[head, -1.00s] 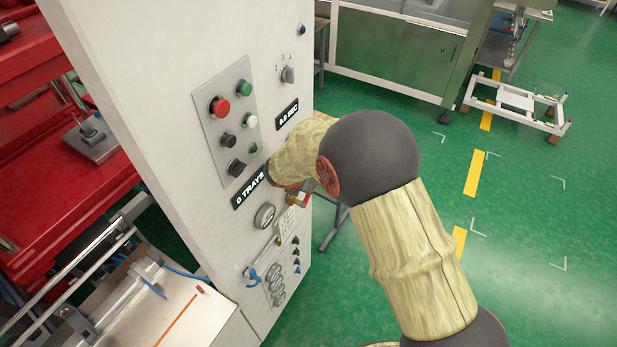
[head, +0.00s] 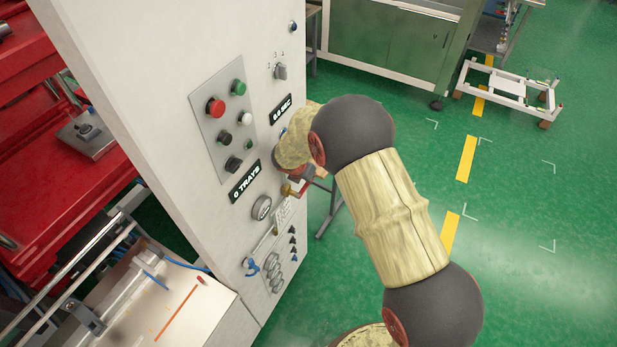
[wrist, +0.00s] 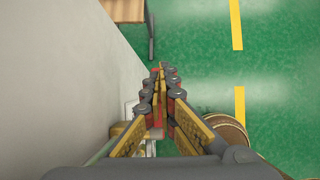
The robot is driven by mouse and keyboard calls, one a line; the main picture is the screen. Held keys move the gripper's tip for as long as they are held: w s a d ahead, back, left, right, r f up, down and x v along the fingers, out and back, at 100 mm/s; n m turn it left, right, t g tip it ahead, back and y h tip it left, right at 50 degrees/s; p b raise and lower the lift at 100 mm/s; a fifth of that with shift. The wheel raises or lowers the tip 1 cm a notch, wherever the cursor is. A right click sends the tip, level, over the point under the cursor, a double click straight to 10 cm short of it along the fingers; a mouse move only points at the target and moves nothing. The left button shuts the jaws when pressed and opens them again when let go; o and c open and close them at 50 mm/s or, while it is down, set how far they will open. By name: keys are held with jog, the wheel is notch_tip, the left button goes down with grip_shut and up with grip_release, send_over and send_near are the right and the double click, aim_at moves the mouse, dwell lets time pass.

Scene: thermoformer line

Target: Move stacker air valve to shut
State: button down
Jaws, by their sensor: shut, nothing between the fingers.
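The grey-white control cabinet (head: 165,130) carries a blue-handled fitting (head: 251,267) low on its face, beside a short pipe. This looks like the stacker air valve, but its label and exact handle position are too small to read. My gripper (head: 294,188) is beside the cabinet face, up and to the right of the blue handle and apart from it. It is partly hidden by my own wrist. In the wrist view my gripper (wrist: 160,80) is shut and empty, its fingers together and pointing down along the cabinet side.
A round gauge (head: 261,207), a "0 TRAYS" display (head: 245,181) and a button panel (head: 222,120) are on the cabinet. A red machine (head: 40,150) stands left, and a white low cart (head: 508,92) stands back right.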

jog(key=shift+s+f, duration=0.2)
jog(key=shift+f, duration=0.25)
dwell(0.4)
jog(key=b+v, duration=0.1)
jog(key=v, duration=1.1)
jog(key=shift+r, duration=0.35)
jog(key=shift+s+a, duration=0.15)
dwell(0.4)
